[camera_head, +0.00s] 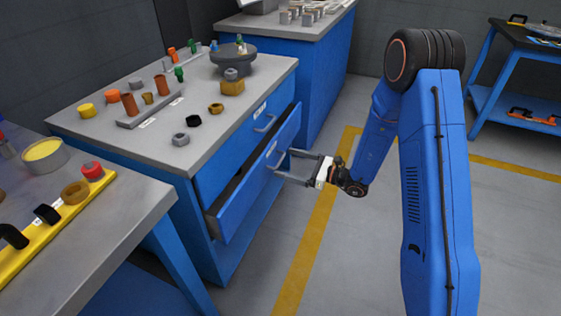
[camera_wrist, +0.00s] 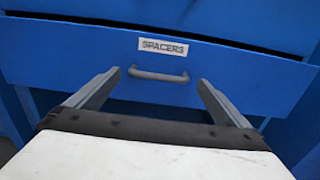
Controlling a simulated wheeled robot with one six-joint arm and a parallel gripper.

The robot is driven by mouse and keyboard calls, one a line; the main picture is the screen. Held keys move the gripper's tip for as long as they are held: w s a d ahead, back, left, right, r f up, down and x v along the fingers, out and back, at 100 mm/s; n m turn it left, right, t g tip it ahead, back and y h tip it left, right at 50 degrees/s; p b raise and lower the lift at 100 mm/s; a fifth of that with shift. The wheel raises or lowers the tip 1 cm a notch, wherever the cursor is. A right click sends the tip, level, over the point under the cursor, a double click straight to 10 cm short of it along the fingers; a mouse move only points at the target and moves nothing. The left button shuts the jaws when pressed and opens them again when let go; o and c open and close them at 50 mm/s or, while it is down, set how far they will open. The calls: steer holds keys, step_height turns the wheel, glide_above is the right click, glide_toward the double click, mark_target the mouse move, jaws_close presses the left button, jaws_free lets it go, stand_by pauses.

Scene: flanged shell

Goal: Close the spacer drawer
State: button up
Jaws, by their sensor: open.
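The spacer drawer (camera_head: 257,180) is the lower blue drawer of the cabinet and stands partly pulled out, with a dark gap along its top edge. In the wrist view its front (camera_wrist: 240,82) carries a label reading SPACERS (camera_wrist: 163,47) above a grey bar handle (camera_wrist: 159,75). My gripper (camera_head: 283,162) is in front of the drawer at handle height. In the wrist view its two fingers (camera_wrist: 158,90) are spread wide, one on each side of the handle, with nothing between them. I cannot tell whether the fingertips touch the drawer front.
An upper drawer (camera_head: 240,150) above it looks shut. The grey cabinet top (camera_head: 150,145) holds several small parts. A nearer bench (camera_head: 75,245) with a yellow rack (camera_head: 45,232) stands at left. The floor (camera_head: 350,250) right of the cabinet is clear, with a yellow line.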

mark_target(280, 160)
steer(key=shift+x, duration=2)
